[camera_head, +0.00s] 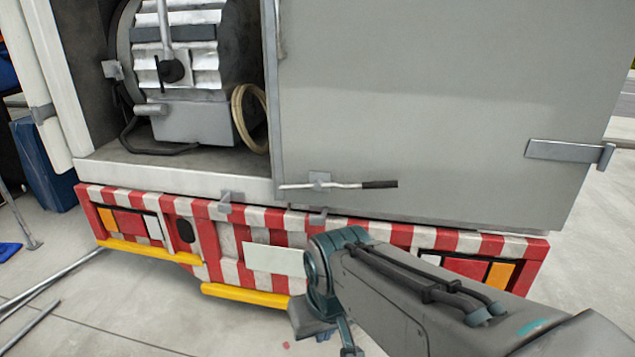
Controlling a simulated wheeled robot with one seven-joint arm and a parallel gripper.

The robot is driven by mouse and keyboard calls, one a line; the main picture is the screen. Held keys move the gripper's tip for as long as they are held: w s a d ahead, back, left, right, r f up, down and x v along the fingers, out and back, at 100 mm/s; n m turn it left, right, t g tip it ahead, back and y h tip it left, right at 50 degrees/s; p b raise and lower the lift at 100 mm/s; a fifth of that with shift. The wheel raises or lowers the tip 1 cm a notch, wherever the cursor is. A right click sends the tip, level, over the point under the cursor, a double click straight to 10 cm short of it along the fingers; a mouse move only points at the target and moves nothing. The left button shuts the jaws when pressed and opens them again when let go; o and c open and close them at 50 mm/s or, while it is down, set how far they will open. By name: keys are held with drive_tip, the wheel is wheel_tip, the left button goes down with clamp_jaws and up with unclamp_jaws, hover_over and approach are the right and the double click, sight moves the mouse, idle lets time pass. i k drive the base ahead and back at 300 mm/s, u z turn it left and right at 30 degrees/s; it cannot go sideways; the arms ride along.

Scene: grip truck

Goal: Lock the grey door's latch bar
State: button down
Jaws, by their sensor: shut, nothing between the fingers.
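The grey door (430,110) covers the right part of the truck's rear, and the opening to its left is uncovered. The latch bar (335,185) is a thin metal handle with a black grip at its right end. It lies about level near the door's lower left corner, through a small bracket. My gripper (322,328) is low in the picture, below and apart from the latch bar, in front of the bumper. It looks shut and empty; its fingertips show only in part near the bottom edge.
The red-and-white striped bumper (270,228) runs below the door, with two small metal brackets (230,202) above it. Grey equipment (190,122) and a coiled cable fill the open compartment. A hinge (565,150) is on the door's right. Poles lie at lower left.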

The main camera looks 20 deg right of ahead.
sight(318, 185)
drive_tip(key=u, duration=0.1)
drive_tip(key=i, duration=1.3)
drive_tip(key=z, duration=0.75)
